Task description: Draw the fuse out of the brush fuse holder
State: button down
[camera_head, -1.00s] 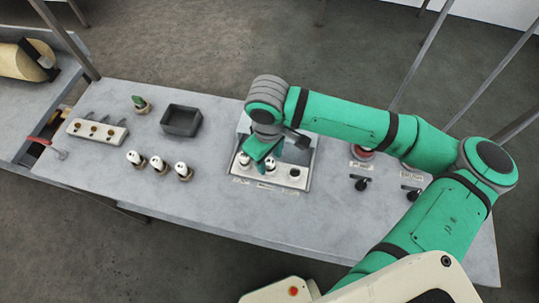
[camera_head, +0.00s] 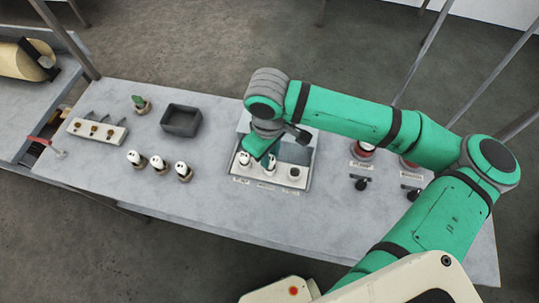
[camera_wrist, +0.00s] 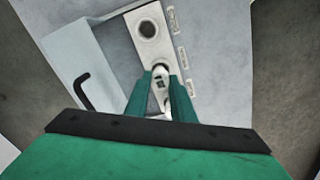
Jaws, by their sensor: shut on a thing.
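The fuse box (camera_head: 308,180) is a pale open case with a row of three holders and small labels along its front edge, too small to read. A white-topped fuse (camera_head: 245,158) stands in the left holder. The right holder (camera_head: 294,173) shows a dark opening, also in the wrist view (camera_wrist: 148,29). My gripper (camera_wrist: 160,92) has its green fingers shut on a white fuse (camera_wrist: 161,79) with dark marks, over the row beyond the open holder. In the head view my gripper (camera_head: 267,155) is at the left and middle holders. I cannot tell whether the held fuse is seated or clear.
Several white-topped fuses (camera_head: 159,163) stand left of the box. A dark empty tray (camera_head: 180,121), a green-topped piece (camera_head: 139,102) and a block with brass fittings (camera_head: 97,131) lie further left. Black switches (camera_head: 361,184) are at the right. The front bench is clear.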

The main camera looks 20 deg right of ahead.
jog(key=shift+r, duration=2.2)
jog(key=shift+r, duration=0.15)
jog(key=shift+r, duration=1.4)
jog(key=shift+s, duration=0.1)
